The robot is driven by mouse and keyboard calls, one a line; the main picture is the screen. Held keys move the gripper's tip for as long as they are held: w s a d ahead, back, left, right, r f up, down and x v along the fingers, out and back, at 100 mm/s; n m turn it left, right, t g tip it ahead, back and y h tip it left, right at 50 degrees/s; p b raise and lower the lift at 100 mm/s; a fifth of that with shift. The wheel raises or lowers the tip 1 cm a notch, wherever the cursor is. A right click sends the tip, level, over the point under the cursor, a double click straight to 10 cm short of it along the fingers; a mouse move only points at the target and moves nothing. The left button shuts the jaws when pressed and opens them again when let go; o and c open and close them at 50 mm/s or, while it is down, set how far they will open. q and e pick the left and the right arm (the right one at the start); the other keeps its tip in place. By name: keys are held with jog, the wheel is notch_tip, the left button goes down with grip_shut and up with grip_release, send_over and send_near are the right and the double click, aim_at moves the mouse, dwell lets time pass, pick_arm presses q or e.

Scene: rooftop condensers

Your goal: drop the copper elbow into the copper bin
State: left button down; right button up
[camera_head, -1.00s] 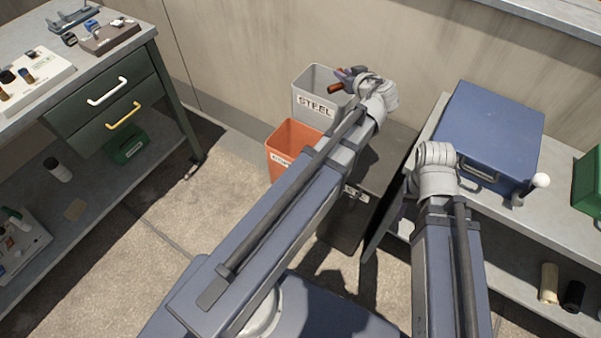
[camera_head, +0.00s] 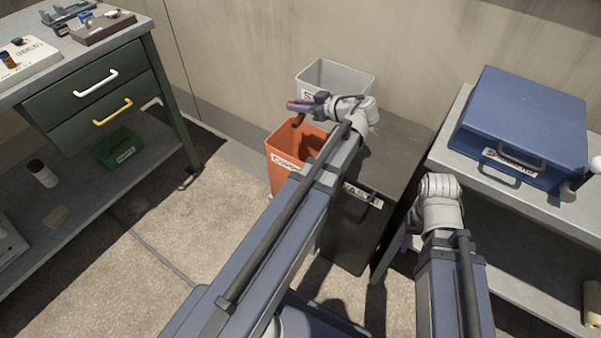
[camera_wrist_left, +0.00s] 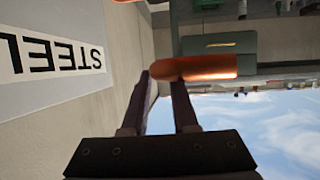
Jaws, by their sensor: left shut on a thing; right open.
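The copper elbow (camera_head: 298,121) is a short copper-coloured pipe piece. My left gripper (camera_head: 306,103) is shut on it and holds it above the orange copper bin (camera_head: 283,178), near the bin's back rim. In the left wrist view the elbow (camera_wrist_left: 205,69) lies across the tips of my left gripper (camera_wrist_left: 165,82). The copper bin stands on the floor, its right side hidden behind my left arm. My right gripper (camera_head: 408,238) is open, mostly hidden behind its own wrist, low beside the right-hand bench.
The grey steel bin (camera_head: 340,76) stands behind the copper bin. A dark bin (camera_head: 350,235) stands to the right, partly behind my arm. A bench with a blue case (camera_head: 525,125) is at right. A drawer workbench (camera_head: 100,95) is at left. Open floor lies between.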

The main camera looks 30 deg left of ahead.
pick_arm(q)
notch_tip(320, 180, down, 6)
jog(key=b, duration=0.5)
jog(key=shift+b, duration=0.35)
jog(key=shift+r, duration=0.1)
jog(key=c, duration=0.6)
grip_release()
jog(key=shift+d, duration=0.1)
jog(key=p+v, duration=0.3)
jog(key=v, duration=0.4)
jog(key=shift+d, duration=0.3)
jog(key=shift+r, duration=0.1)
